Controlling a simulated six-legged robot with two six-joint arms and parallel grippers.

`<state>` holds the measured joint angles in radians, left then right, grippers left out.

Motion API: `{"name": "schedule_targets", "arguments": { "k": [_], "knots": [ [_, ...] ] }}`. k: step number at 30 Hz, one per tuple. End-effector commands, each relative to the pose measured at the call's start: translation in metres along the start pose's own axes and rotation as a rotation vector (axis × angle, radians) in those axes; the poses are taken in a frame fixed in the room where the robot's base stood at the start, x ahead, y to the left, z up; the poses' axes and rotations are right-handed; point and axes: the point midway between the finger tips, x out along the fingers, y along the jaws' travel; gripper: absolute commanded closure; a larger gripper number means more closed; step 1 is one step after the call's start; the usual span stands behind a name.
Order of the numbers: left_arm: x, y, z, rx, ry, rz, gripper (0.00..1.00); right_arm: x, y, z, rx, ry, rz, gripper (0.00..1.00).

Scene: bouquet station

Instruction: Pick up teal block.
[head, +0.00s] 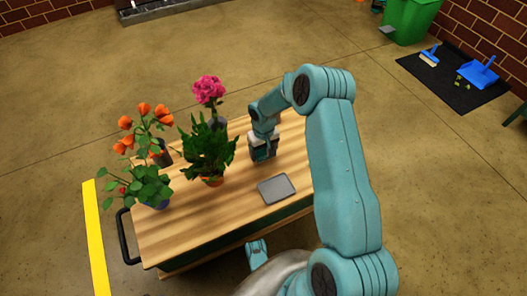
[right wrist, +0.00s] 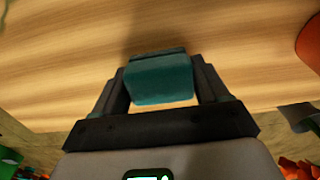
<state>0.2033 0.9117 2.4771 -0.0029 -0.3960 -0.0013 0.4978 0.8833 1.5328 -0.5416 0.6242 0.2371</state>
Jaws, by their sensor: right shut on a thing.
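The teal block (right wrist: 160,80) sits between the two dark fingers of my right gripper (right wrist: 158,70) in the right wrist view. The fingers are shut on its sides. In the head view my right gripper (head: 263,150) is over the wooden table top (head: 240,205), behind the grey pad. The block is hard to make out there against the gripper. I cannot tell whether it touches the wood or is just above it. My left gripper does not show.
The flat grey pad (head: 276,189) lies near the table's front edge. A leafy green plant (head: 207,150) in an orange pot, pink flowers (head: 209,89) in a dark vase and an orange-flowered plant (head: 148,185) in a blue pot stand left of the gripper. Wood around the pad is clear.

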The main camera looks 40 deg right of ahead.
Motion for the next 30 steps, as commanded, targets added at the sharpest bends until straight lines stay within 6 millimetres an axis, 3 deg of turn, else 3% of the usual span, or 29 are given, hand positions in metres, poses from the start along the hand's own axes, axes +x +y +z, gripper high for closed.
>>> {"name": "schedule_targets", "arguments": {
  "k": [8,21,30],
  "knots": [
    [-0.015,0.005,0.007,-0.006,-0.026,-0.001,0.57,-0.033,0.0,-0.001,0.0,0.003,0.001,0.56],
    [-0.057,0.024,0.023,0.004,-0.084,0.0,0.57,-0.155,0.0,-0.001,0.0,0.003,0.0,0.56],
    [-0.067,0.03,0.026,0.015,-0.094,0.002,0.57,-0.196,0.0,0.0,0.0,0.001,0.0,0.56]
  ]
}}
